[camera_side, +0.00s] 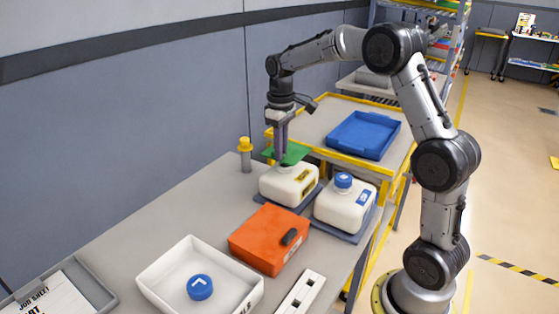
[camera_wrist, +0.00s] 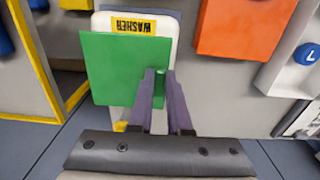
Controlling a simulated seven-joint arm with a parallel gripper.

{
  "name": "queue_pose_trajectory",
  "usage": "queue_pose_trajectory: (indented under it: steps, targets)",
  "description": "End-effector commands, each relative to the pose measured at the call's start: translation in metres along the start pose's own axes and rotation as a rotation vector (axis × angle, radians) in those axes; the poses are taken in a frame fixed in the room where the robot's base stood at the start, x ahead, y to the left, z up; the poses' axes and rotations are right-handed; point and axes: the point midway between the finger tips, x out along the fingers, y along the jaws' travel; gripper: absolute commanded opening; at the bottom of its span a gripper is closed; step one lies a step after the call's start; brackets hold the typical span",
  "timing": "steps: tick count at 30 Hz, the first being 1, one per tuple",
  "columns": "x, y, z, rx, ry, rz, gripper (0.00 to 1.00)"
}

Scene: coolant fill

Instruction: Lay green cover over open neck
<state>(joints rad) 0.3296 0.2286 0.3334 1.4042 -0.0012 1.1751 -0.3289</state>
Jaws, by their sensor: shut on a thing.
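The green cover (camera_side: 286,153) is a flat square plate with a small upright grip. My gripper (camera_side: 283,158) is shut on that grip; the wrist view shows the fingers (camera_wrist: 160,78) on either side of it, with the green cover (camera_wrist: 120,68) spread out level beyond. The cover is over the rear part of a white tank (camera_side: 289,184) with a yellow label. In the wrist view the label of the tank (camera_wrist: 134,25) reads WASHER. The tank's neck is hidden under the cover. I cannot tell whether the cover touches it.
A white tank with a blue cap (camera_side: 345,203) stands close to the right. An orange box (camera_side: 268,240), a white tray (camera_side: 160,266) holding a blue cap (camera_side: 200,287), and a yellow-topped bottle (camera_side: 245,155) are on the bench. A cart behind carries a blue tray (camera_side: 363,134).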

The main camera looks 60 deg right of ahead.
Motion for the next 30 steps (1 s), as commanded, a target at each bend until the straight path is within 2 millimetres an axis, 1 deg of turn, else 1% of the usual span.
queue_pose_trajectory:
  steps: [3, 6, 9, 22, 23, 24, 27, 30]
  targets:
    - [0.014, 0.002, -0.007, 0.000, -0.003, -0.001, 0.00]
    - [0.028, 0.002, -0.006, 0.000, -0.003, -0.001, 0.00]
    - [0.037, 0.002, -0.006, 0.000, -0.001, 0.000, 0.00]
    - [0.042, 0.002, -0.006, 0.000, 0.000, 0.000, 0.00]
    - [0.042, 0.002, -0.006, 0.000, 0.001, 0.000, 0.22]
    - [0.042, 0.002, -0.006, 0.000, 0.000, 0.000, 0.29]
    - [0.042, 0.002, -0.006, 0.000, 0.000, 0.000, 0.46]
    - [0.042, 0.002, -0.006, 0.000, 0.000, 0.000, 0.46]
